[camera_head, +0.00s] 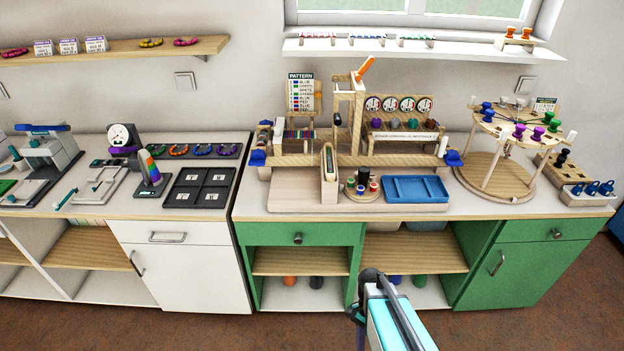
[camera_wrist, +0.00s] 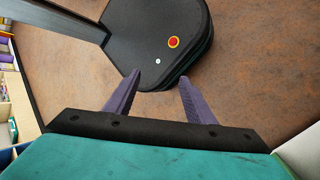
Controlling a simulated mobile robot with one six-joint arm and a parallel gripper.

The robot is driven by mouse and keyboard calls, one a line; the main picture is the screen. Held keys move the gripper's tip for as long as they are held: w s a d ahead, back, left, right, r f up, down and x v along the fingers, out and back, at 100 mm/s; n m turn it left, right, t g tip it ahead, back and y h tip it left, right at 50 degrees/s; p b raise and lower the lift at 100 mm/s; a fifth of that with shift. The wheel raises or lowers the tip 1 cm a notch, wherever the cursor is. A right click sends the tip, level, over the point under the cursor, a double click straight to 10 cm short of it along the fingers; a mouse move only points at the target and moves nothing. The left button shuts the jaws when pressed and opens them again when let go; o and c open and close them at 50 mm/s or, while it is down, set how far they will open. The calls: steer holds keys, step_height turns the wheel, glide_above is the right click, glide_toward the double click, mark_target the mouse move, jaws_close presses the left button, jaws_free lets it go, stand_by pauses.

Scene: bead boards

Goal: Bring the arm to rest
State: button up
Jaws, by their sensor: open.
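My gripper shows in the wrist view (camera_wrist: 158,88), with two purple fingers spread apart and nothing between them. It points down over the brown floor and my own dark base, which carries a red button. In the head view my teal arm rises from the bottom edge in front of the green cabinet (camera_head: 304,233). The fingers are not clearly visible there. The arm is apart from the benches.
The green-fronted bench holds a wooden bead apparatus (camera_head: 400,160), a blue tray (camera_head: 416,189) and a round wooden stand (camera_head: 497,180). The white bench at left holds a dark compartment tray (camera_head: 199,187). Brown floor (camera_head: 520,325) lies open in front.

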steer(key=s+f+n+t, duration=0.1)
steer(key=s+f+n, duration=0.6)
steer(key=n, duration=0.5)
steer(key=s, duration=0.2)
steer(key=shift+s, duration=0.4)
steer(key=shift+a, duration=0.1)
stand_by(0.5)
